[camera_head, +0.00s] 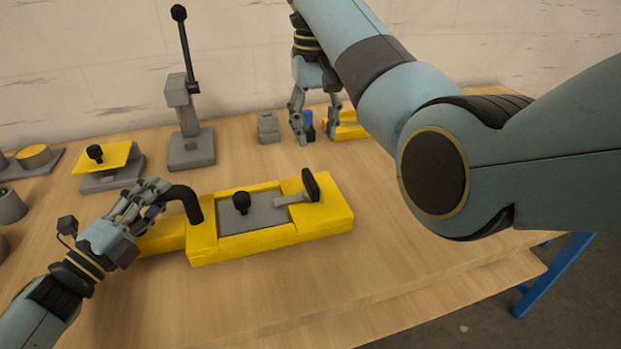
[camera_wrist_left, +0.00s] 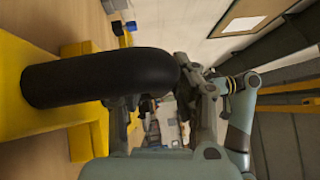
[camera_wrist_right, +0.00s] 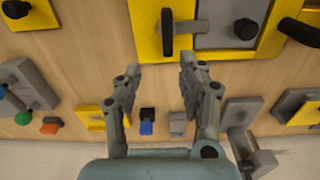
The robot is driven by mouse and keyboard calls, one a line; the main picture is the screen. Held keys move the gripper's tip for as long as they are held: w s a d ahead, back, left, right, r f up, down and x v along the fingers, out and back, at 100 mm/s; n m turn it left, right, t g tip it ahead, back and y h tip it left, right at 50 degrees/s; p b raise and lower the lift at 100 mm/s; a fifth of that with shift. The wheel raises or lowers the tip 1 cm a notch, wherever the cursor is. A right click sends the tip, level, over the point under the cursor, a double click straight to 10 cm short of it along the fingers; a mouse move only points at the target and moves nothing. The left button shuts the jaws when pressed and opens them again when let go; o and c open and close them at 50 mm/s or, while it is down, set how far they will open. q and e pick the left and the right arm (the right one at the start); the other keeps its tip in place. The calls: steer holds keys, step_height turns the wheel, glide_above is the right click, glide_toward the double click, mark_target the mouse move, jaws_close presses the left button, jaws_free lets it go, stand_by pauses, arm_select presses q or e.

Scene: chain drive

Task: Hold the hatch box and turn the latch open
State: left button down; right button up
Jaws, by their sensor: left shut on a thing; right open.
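The yellow hatch box (camera_head: 325,222) lies in the middle of the table. A grey hatch (camera_head: 258,215) with a black knob (camera_head: 241,202) is set in its top. The latch, a grey bar with a black handle (camera_head: 311,185), reaches over the hatch's right edge. My left gripper (camera_head: 165,200) is shut on the box's black bent handle (camera_head: 190,202), which fills much of the left wrist view (camera_wrist_left: 95,75). My right gripper (camera_head: 318,138) is open and empty behind the box. In the right wrist view its fingers (camera_wrist_right: 160,70) point towards the latch (camera_wrist_right: 168,30), apart from it.
A grey lever stand (camera_head: 190,148) and a yellow-topped block with a black knob (camera_head: 104,158) stand behind and left. Small grey, blue and yellow pieces (camera_head: 268,127) lie near my right gripper. The table front (camera_head: 250,300) is clear. My right arm crosses the upper right.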

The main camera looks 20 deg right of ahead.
mark_target(311, 178)
steer(key=f, duration=0.7)
steer(key=a+f, duration=0.1)
steer(key=f, duration=0.3)
steer(key=shift+s+f, duration=0.2)
jaws_close()
